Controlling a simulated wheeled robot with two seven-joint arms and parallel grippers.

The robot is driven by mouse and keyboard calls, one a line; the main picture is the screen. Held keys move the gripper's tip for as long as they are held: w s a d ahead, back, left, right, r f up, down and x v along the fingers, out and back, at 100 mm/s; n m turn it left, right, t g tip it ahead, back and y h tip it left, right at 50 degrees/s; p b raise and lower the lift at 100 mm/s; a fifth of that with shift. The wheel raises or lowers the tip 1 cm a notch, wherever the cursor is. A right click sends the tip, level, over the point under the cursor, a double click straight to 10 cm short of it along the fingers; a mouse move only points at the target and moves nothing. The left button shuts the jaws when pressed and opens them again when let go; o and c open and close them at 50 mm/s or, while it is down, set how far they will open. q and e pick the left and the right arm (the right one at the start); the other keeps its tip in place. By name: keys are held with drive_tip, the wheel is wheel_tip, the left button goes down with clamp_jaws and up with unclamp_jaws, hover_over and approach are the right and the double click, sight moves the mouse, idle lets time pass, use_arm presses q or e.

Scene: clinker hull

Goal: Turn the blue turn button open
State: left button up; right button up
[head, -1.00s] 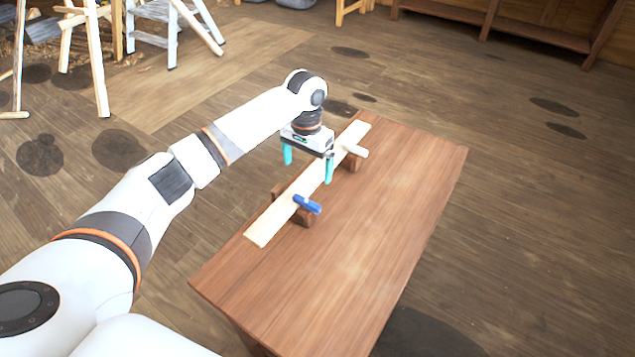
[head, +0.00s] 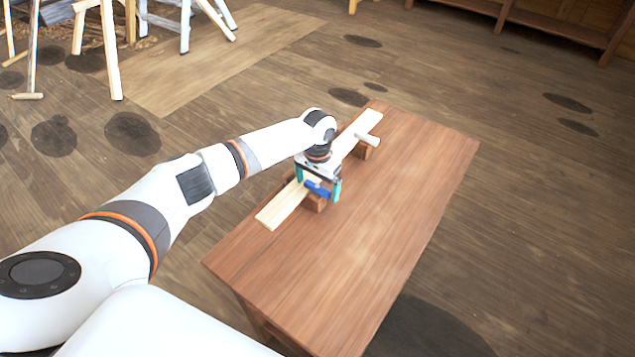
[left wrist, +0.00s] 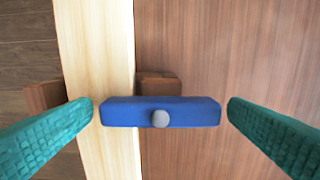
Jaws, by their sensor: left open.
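The blue turn button (head: 318,189) sits on a wooden block (head: 316,203) at the near part of a pale plank (head: 283,206). In the left wrist view the blue turn button (left wrist: 190,112) lies crosswise, its left end over the pale plank (left wrist: 98,60) and a grey round pin at its middle. My left gripper (head: 318,190) is open, its teal fingers on either side of the button. In the left wrist view the left gripper (left wrist: 160,112) has a fingertip near each end of the button, with small gaps. My right gripper is not in view.
A white turn button (head: 368,140) sits on another block farther along the plank. The plank and blocks are on a brown wooden table (head: 390,200), whose right side is clear. Trestles and a stepladder stand at the back left.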

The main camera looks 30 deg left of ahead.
use_arm(q)
drive_tip(key=shift+c, duration=0.7)
drive_tip(key=c, duration=0.9)
drive_tip(key=shift+o, duration=0.3)
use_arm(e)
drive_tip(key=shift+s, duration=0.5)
use_arm(q)
drive_tip(key=shift+r+m, duration=0.1)
drive_tip(key=shift+m, duration=0.2)
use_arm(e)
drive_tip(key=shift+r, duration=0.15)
use_arm(q)
drive_tip(key=m+p, duration=0.1)
drive_tip(key=m, duration=0.1)
drive_tip(key=shift+m, duration=0.4)
drive_tip(key=m+p, duration=0.1)
drive_tip(key=m, duration=0.3)
drive_tip(key=shift+m, duration=0.3)
drive_tip(key=m, duration=0.9)
drive_tip(key=shift+w+m, duration=0.1)
drive_tip(key=shift+m, duration=0.3)
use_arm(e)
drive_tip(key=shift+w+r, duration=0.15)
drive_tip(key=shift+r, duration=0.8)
use_arm(q)
drive_tip(key=shift+d, duration=0.1)
